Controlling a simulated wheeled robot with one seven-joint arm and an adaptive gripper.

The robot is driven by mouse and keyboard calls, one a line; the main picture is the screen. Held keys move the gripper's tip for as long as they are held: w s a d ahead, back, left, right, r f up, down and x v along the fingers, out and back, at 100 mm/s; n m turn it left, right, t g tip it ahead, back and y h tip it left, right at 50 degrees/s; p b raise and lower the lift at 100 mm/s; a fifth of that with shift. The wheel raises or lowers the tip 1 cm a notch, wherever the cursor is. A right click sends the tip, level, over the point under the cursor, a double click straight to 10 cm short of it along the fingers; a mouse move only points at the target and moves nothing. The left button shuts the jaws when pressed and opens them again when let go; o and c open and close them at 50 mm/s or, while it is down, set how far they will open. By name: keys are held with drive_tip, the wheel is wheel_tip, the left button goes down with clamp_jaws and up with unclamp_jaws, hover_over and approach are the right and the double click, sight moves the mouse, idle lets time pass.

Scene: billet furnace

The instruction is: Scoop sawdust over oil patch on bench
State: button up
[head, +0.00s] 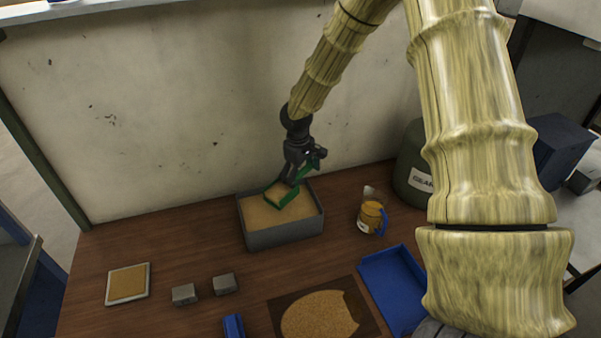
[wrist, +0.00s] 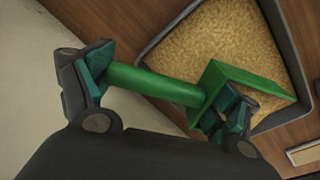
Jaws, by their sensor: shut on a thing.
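My gripper (head: 301,168) is shut on the handle of a green scoop (head: 271,191), which also shows in the wrist view (wrist: 160,84). The scoop is at the back of a grey bin (head: 285,237) of sawdust (head: 262,215). Sawdust-coloured material shows within the scoop's green rim. I cannot tell whether the scoop touches the sawdust below. At the bench front is a dark oil patch (head: 364,305). A rounded layer of sawdust (head: 318,316) covers most of it; dark areas show around the layer and at its upper right edge.
A blue tray (head: 385,270) lies right of the patch. An amber jar with a blue handle (head: 371,217) and a dark drum (head: 412,165) stand behind it. Two grey blocks (head: 184,294), a framed tan plate (head: 128,285) and a blue object (head: 234,326) lie left. A wall backs the bench.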

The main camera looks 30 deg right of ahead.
drive_tip(key=shift+d+r+p, duration=0.15)
drive_tip(key=shift+r+p, duration=0.3)
drive_tip(key=shift+p, duration=0.2)
drive_tip(key=shift+w+r+y+p, duration=0.1)
drive_tip(key=shift+r+y+p, duration=0.2)
drive_tip(key=shift+r+p, duration=1.55)
drive_tip(key=shift+r, duration=0.75)
